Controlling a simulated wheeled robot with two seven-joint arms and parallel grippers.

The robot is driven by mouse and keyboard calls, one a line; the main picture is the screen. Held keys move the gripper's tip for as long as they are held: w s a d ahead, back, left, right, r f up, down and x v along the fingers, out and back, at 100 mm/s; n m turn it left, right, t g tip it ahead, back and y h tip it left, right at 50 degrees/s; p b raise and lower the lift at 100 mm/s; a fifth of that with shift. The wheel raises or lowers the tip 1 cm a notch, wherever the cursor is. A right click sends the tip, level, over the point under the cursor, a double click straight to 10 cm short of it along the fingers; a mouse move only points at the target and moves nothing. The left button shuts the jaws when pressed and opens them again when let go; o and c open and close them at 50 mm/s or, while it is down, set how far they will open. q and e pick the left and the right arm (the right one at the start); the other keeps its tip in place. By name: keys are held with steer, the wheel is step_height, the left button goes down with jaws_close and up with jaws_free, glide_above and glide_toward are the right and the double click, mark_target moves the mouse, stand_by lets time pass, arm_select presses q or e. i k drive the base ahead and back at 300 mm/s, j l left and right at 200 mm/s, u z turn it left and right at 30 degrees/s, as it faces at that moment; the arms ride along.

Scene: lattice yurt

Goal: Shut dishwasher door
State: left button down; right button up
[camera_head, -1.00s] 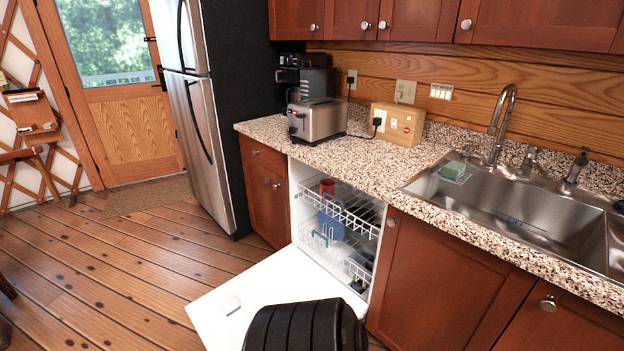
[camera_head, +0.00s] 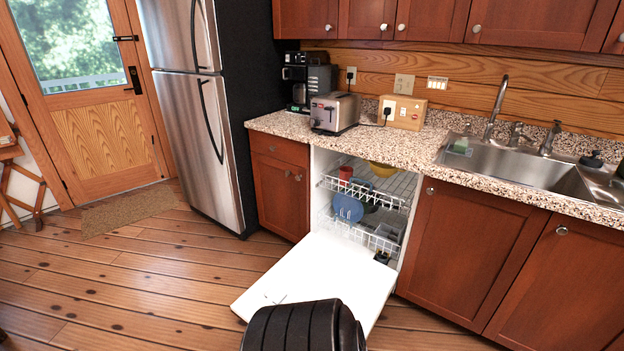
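The white dishwasher door (camera_head: 318,275) is folded down, open and roughly level above the wooden floor. The dishwasher (camera_head: 312,192) stands open under the counter. Its racks hold a red cup (camera_head: 345,173), a blue plate (camera_head: 348,207) and a yellow bowl (camera_head: 383,169). A black ribbed part of my own body at the bottom edge hides the near part of the door. Neither of my grippers shows in the view.
A steel fridge (camera_head: 195,130) stands left of the cabinets. The counter (camera_head: 405,147) runs above the dishwasher, with a toaster (camera_head: 334,113) and a sink (camera_head: 530,172). The wooden floor (camera_head: 150,285) is clear left of the door.

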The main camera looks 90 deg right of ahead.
mark_target(317, 268)
steer(key=i+l+z, duration=0.15)
steer(key=i+z, duration=0.2)
steer(key=i, duration=0.15)
steer(key=i+z, duration=0.4)
steer(key=i+j+z, duration=0.1)
steer(key=i+z, duration=0.25)
steer(key=i, duration=0.25)
steer(key=i+z, duration=0.75)
steer(key=z, duration=0.15)
steer(key=i+j+z, duration=0.25)
steer(key=z, duration=0.15)
steer(key=i, duration=0.05)
